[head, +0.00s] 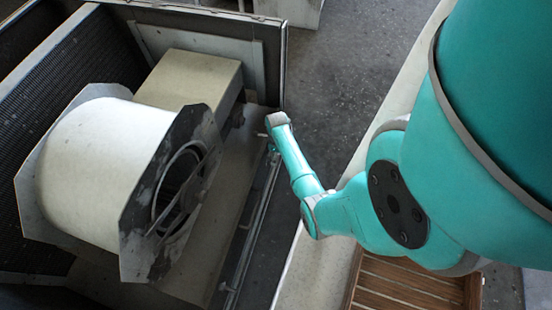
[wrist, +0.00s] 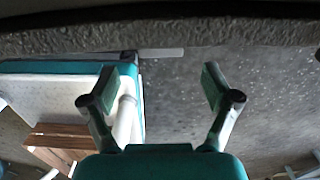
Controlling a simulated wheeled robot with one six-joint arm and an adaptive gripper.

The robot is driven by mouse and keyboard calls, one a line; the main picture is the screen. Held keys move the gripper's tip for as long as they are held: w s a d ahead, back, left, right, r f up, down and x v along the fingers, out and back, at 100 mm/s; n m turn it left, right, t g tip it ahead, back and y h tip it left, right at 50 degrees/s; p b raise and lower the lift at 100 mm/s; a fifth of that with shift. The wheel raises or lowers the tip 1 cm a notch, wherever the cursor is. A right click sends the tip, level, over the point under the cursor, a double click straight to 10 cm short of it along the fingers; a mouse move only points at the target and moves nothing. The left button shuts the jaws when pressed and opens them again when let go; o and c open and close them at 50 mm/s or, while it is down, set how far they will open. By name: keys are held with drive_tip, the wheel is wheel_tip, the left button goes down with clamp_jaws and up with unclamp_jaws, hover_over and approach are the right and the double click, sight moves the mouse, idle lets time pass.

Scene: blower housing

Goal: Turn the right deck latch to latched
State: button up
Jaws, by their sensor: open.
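My gripper (wrist: 158,82) is open and empty in the wrist view, its two fingers spread wide apart. A pale flat bar (wrist: 162,53) sticks out sideways below a dark rough edge (wrist: 230,35), ahead of and between the fingertips. It may be the right deck latch, but I cannot tell for sure. In the head view my arm reaches to the right side of the blower housing (head: 95,165), and my gripper (head: 271,148) is barely visible beside the housing's right rail. No latch can be made out clearly in the head view.
The white blower drum has a worn flange plate (head: 140,215) around its dark opening. A beige box (head: 190,80) stands behind it. A metal rail (head: 250,225) edges the deck on the right. Grey floor (head: 335,75) is open beyond. A slatted wooden surface (head: 410,290) lies below my arm.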

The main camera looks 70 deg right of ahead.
drive_tip(key=shift+f, duration=2.25)
drive_tip(key=shift+c, duration=0.2)
clamp_jaws()
